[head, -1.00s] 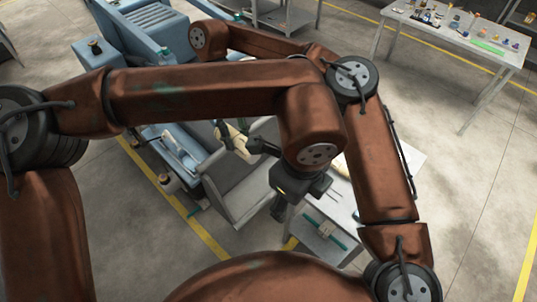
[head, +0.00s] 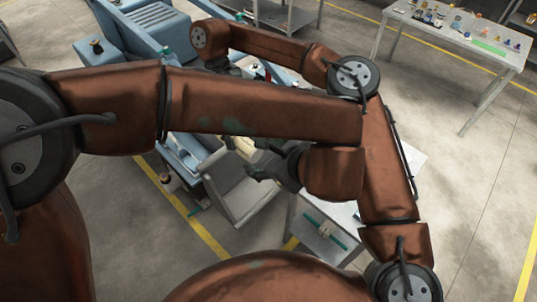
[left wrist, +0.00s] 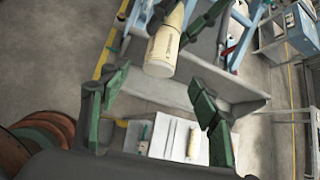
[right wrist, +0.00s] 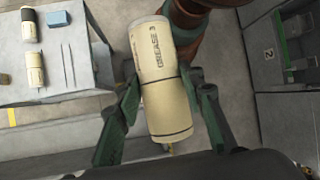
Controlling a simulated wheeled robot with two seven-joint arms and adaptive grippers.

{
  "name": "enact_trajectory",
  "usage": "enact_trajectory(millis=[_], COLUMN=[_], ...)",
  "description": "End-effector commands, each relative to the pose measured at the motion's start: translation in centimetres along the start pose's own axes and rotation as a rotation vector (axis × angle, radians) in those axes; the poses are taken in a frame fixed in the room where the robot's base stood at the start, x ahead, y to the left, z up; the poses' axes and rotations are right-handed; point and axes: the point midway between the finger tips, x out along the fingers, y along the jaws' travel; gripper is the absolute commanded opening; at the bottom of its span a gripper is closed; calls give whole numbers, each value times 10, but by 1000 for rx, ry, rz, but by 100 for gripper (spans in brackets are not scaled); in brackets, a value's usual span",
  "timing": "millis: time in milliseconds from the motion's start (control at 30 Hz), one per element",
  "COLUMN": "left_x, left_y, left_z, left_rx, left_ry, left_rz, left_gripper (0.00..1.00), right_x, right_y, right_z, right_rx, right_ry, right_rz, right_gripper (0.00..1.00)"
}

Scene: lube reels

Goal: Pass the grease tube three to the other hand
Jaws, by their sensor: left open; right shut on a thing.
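The grease tube three (right wrist: 160,75) is a cream cylinder with a dark band and "GREASE 3" lettering. My right gripper (right wrist: 165,95) is shut on it, with a finger on each side. In the left wrist view, the tube (left wrist: 164,42) hangs at the top centre, held by the right gripper's green fingers. My left gripper (left wrist: 158,80) is open and empty; the tube's lower end shows between and beyond its fingertips. In the head view, my left gripper (head: 262,168) is just below the tube (head: 248,150). My left arm hides most of the right gripper there.
A grey open bin (head: 240,190) stands below the grippers. A small table (head: 305,240) is to its right. In the right wrist view, more tubes (right wrist: 35,70) lie on a grey table (right wrist: 70,90). A workbench with small items (head: 490,50) is at the far right.

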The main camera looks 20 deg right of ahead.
Motion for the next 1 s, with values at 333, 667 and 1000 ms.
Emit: enact_trajectory(millis=[333, 667, 1000], left_x=[64, 92, 93], left_y=[1, 0, 0], left_z=[-1, 0, 0], left_rx=[2, 0, 0], left_ry=[1, 2, 2], left_rz=[2, 0, 0], left_gripper=[57, 57, 53], right_x=[0, 0, 0], right_y=[0, 0, 0], right_z=[0, 0, 0], right_rx=[0, 0, 0], right_ry=[0, 0, 0], right_rz=[0, 0, 0], right_gripper=[10, 10, 10])
